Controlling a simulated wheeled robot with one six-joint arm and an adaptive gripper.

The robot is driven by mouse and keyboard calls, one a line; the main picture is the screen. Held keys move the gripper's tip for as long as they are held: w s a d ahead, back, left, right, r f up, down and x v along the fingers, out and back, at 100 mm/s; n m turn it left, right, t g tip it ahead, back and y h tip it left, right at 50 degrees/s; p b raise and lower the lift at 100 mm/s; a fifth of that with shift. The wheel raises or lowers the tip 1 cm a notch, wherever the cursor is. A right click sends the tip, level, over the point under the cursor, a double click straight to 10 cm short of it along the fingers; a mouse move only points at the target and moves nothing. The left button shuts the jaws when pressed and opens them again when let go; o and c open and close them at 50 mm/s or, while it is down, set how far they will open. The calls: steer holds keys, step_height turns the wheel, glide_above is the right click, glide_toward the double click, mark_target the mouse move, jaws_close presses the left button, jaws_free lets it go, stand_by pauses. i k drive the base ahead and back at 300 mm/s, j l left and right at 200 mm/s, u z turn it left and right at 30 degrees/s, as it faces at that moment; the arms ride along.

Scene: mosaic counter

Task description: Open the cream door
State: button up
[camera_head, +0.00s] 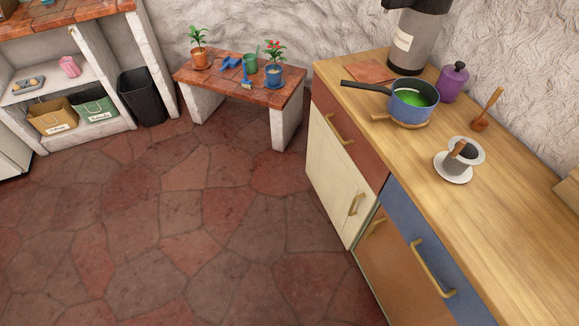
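The cream door (331,171) is on the front of the wooden-topped counter, at the left end of the row of fronts. It looks closed, flush with the fronts beside it. Its brass handle (355,204) sits low near the right edge of the door. A red-brown drawer (349,137) with its own brass handle is above it. My gripper is not in view, so its state does not show.
A blue drawer (428,252) and an orange-brown door (396,278) adjoin on the right. The counter top (507,205) holds a blue pot (411,104), a purple jar and a cup. A tiled bench (190,76) stands behind. The stone floor (180,230) before the door is clear.

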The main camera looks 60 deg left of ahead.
mark_target(349, 200)
steer(key=u, duration=1.2)
steer(key=i+j, duration=0.1)
steer(key=i, duration=0.35)
steer(key=i+j, duration=0.15)
steer(key=i, duration=0.3)
steer(key=u, duration=0.05)
